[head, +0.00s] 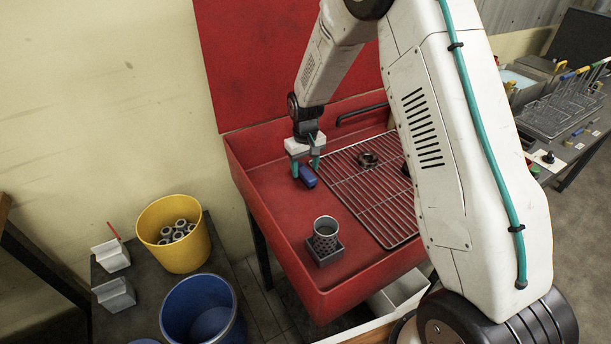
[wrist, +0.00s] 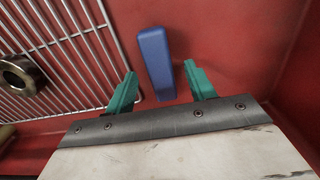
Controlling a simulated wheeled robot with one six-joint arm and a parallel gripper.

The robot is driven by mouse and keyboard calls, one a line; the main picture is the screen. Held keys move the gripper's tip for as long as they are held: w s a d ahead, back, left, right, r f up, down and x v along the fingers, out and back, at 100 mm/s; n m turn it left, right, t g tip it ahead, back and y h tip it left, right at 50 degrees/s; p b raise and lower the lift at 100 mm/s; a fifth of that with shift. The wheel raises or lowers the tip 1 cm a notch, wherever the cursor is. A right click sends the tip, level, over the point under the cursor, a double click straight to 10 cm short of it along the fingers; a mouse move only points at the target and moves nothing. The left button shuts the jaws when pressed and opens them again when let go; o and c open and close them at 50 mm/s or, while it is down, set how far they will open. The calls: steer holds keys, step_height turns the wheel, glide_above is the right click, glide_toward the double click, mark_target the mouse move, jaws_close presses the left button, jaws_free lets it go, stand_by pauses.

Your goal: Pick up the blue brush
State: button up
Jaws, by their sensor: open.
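The blue brush (head: 307,177) lies on the floor of the red basin, left of the wire rack. In the wrist view the blue brush (wrist: 155,62) shows as a plain blue block, its near end between the two teal fingers and the rest reaching beyond them. My gripper (head: 305,169) is over the brush with its fingers pointing down. In the wrist view my gripper (wrist: 158,82) is open, with a gap on each side of the brush. I cannot tell how far the fingertips are above the basin floor.
A wire rack (head: 372,196) covers the right of the red basin (head: 270,200), with a metal ring (head: 368,159) on it. The ring also shows in the wrist view (wrist: 22,75). A mesh cup (head: 325,236) stands near the front. Yellow (head: 165,255) and blue (head: 202,325) buckets stand left, outside the basin.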

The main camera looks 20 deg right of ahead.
step_height(320, 180, down, 2)
steer(key=shift+f, duration=0.15)
steer(key=c, duration=1.1)
steer(key=shift+o, duration=0.2)
